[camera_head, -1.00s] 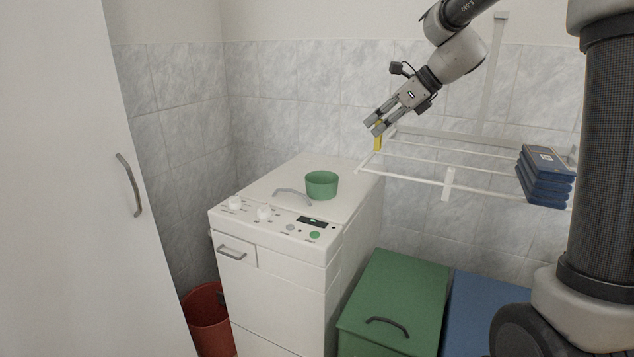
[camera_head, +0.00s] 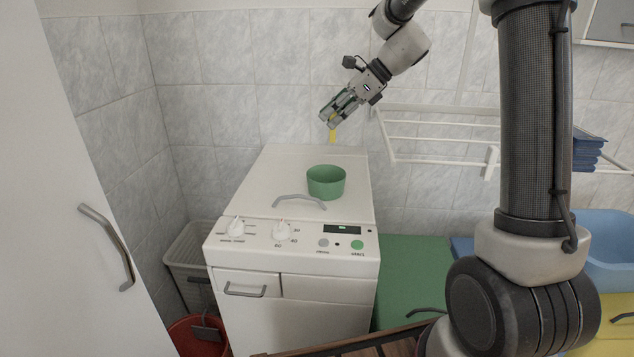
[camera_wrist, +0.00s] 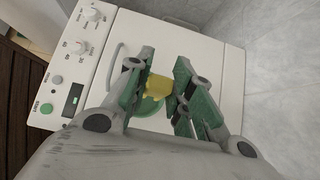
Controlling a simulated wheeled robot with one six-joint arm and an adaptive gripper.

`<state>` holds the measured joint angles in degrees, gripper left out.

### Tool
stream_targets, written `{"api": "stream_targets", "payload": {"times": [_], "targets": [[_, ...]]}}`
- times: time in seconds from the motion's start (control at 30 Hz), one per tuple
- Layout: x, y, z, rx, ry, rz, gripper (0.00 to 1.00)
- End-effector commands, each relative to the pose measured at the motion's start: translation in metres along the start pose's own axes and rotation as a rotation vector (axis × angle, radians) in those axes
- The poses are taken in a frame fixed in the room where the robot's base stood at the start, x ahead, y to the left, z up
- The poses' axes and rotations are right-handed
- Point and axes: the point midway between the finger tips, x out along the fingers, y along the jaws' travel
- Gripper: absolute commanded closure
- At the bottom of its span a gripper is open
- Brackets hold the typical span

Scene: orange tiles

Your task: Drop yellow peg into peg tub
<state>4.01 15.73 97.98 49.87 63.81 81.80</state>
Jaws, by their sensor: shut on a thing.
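The yellow peg (camera_head: 333,134) hangs below my gripper (camera_head: 333,117), which is shut on it. In the wrist view the peg (camera_wrist: 159,88) sits between the fingers of my gripper (camera_wrist: 165,82). The peg tub, a green round tub (camera_head: 326,183), stands upright on top of the white washing machine. In the head view my gripper and the peg are above the tub and apart from it. In the wrist view the tub (camera_wrist: 150,106) shows in part behind the peg and fingers. The inside of the tub is mostly hidden.
The washing machine (camera_head: 262,172) has a lid handle (camera_head: 299,199) in front of the tub. A white wall rack (camera_head: 430,140) with blue folded items (camera_head: 588,150) is at right. A red bucket (camera_head: 196,338) and a grey basket (camera_head: 190,262) stand at lower left.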

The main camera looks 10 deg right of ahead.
Motion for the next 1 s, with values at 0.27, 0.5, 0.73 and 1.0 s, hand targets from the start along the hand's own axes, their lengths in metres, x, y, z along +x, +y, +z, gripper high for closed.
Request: {"api": "stream_targets", "payload": {"times": [0.27,0.5,0.73,1.0], "targets": [[0.021,0.001,-0.021,0.002,0.000,0.003,0.87],[0.038,0.000,-0.038,0.001,0.000,0.002,0.87],[0.042,0.000,-0.042,0.001,0.000,0.000,0.87],[0.042,0.000,-0.042,0.000,0.000,0.001,0.57]]}}
